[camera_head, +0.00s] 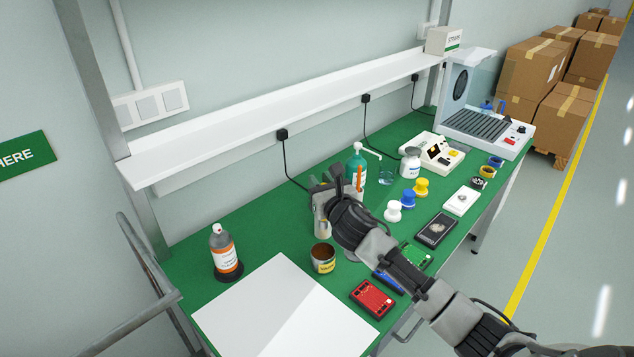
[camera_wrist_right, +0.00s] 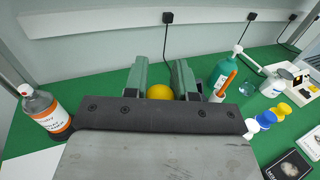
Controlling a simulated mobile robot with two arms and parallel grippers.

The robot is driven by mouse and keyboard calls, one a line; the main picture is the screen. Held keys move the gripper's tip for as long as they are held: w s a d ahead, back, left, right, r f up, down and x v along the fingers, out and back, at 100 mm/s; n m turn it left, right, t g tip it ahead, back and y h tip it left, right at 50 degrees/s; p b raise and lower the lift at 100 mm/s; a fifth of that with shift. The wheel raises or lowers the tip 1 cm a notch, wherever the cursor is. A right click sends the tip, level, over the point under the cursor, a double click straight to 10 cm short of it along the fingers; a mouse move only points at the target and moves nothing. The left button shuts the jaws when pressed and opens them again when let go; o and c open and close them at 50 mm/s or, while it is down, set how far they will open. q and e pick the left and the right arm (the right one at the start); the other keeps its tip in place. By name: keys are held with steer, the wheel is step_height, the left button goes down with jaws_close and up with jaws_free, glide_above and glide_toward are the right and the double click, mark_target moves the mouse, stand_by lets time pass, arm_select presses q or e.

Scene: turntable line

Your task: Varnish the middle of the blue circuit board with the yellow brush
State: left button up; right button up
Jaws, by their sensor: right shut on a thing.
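My right gripper (camera_head: 328,198) is over the middle of the green bench, shut on a yellow thing. In the right wrist view a rounded yellow end (camera_wrist_right: 160,92), seemingly the yellow brush's handle, shows between its two fingers (camera_wrist_right: 161,82); the bristles are hidden. The blue circuit board (camera_head: 388,283) lies near the bench's front edge, largely covered by my right arm. The red board (camera_head: 372,298) and green board (camera_head: 415,257) lie on either side of it. An open can (camera_head: 322,260) with brown contents stands left of the arm. My left gripper is not in view.
A spray can (camera_head: 225,253) and a white sheet (camera_head: 280,312) are at the left. A green pump bottle (camera_head: 355,165) and an orange handle (camera_head: 360,180) stand just right of the gripper. Spools (camera_head: 393,211) and a dark box (camera_head: 436,230) are farther right. A white shelf (camera_head: 270,115) overhangs the back.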

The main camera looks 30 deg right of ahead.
arm_select(q)
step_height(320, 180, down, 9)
steer(key=b, duration=0.8)
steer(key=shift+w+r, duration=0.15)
arm_select(e)
step_height(320, 180, down, 10)
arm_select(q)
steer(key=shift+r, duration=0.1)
arm_select(e)
steer(key=shift+r, duration=0.15)
arm_select(q)
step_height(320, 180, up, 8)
steer(key=p, duration=0.8)
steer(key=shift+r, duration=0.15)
arm_select(e)
step_height(320, 180, up, 8)
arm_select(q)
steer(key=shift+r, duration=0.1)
arm_select(e)
steer(key=shift+r, duration=0.2)
stand_by(0.9)
arm_select(q)
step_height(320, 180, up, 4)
steer(key=p, duration=0.4)
arm_select(e)
step_height(320, 180, up, 4)
steer(key=shift+f, duration=0.1)
